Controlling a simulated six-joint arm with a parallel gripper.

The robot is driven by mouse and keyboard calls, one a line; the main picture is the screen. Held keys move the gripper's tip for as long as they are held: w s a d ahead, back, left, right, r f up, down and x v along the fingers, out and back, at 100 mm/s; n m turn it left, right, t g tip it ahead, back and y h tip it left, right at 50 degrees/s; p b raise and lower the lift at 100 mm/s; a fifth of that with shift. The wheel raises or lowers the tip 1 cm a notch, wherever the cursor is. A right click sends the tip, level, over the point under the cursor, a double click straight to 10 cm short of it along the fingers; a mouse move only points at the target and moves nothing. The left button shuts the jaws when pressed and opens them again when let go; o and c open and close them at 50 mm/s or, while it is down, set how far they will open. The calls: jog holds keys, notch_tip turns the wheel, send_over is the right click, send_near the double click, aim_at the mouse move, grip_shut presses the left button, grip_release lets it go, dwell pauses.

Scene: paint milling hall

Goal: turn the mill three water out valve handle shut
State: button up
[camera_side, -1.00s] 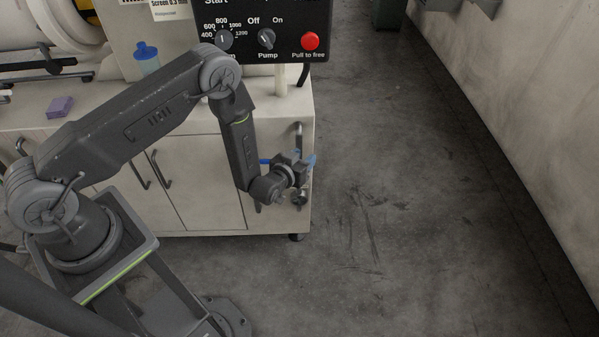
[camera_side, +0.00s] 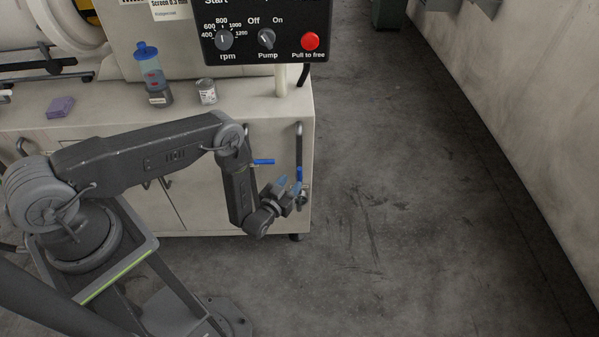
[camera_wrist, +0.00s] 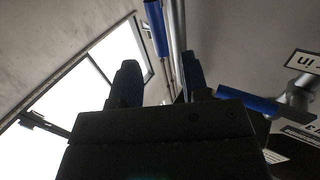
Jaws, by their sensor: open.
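A blue lever handle (camera_side: 299,173) stands upright, in line with the metal pipe at the cabinet's right corner. I take it for the water out handle. It also shows in the wrist view (camera_wrist: 156,28), along the pipe, beyond the fingertips. A second blue handle (camera_side: 263,161) lies level to its left; in the wrist view it is at right (camera_wrist: 246,101), near an upside-down label (camera_wrist: 304,63) that seems to end in "in". My gripper (camera_side: 290,187) is open and empty, just left of and below the upright handle. Its two fingers (camera_wrist: 160,82) are spread apart. Contact with the handle cannot be told.
The cream cabinet (camera_side: 215,175) stands behind my arm. On its top are a blue-capped bottle (camera_side: 150,70), a small can (camera_side: 207,92) and a purple sponge (camera_side: 60,107). A black control panel (camera_side: 265,32) hangs above. The floor (camera_side: 400,200) to the right is clear.

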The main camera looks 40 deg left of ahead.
aim_at(298, 174)
jog(key=w, duration=0.3)
jog(key=w+a, duration=0.1)
jog(key=w, duration=0.2)
jog(key=shift+a, duration=0.1)
grip_shut()
dwell(0.4)
